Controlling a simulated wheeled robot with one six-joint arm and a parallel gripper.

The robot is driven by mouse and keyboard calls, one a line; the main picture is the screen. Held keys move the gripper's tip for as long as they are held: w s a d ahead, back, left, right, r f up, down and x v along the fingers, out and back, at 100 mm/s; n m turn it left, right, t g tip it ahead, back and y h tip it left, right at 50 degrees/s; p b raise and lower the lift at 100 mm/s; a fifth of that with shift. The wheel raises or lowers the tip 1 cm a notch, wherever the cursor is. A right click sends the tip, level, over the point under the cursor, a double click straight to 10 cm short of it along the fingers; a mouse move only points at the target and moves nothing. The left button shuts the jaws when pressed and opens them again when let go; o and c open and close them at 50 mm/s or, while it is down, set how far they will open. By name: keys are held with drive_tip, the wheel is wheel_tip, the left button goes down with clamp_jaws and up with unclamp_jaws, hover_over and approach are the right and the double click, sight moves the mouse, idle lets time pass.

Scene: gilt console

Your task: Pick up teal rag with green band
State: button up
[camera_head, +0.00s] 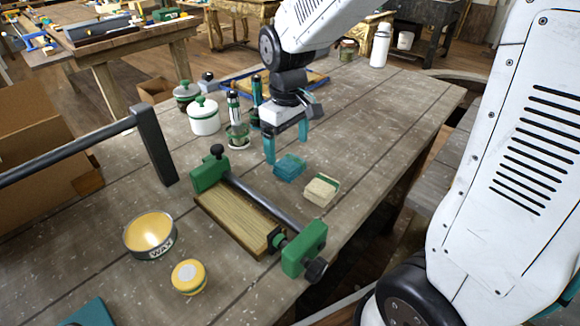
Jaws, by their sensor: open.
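A folded teal rag (289,167) lies on the wooden bench top, right of centre; a green band on it is too small to make out. My gripper (287,151) points down with its two teal fingers apart and nothing visible between them. It is just behind or above the teal rag in the picture; the height gap cannot be told. A folded cream rag (321,190) with a green edge lies close by, to the right and nearer the camera.
A green clamp (305,250) with a dark bar lies in front of the rags, by a wooden board (236,220). A white lidded jar (204,117) and dark-topped bottles stand left of my gripper. A wax tin (149,235) is front left. The bench (385,125) at right is clear.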

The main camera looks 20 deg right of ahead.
sight(288, 162)
wheel_tip(288, 162, down, 5)
drive_tip(key=shift+w+r, duration=0.1)
drive_tip(key=c, duration=1.1)
drive_tip(key=shift+o, duration=0.2)
drive_tip(key=shift+r, duration=0.15)
wheel_tip(288, 162, up, 10)
drive_tip(key=shift+o, duration=0.4)
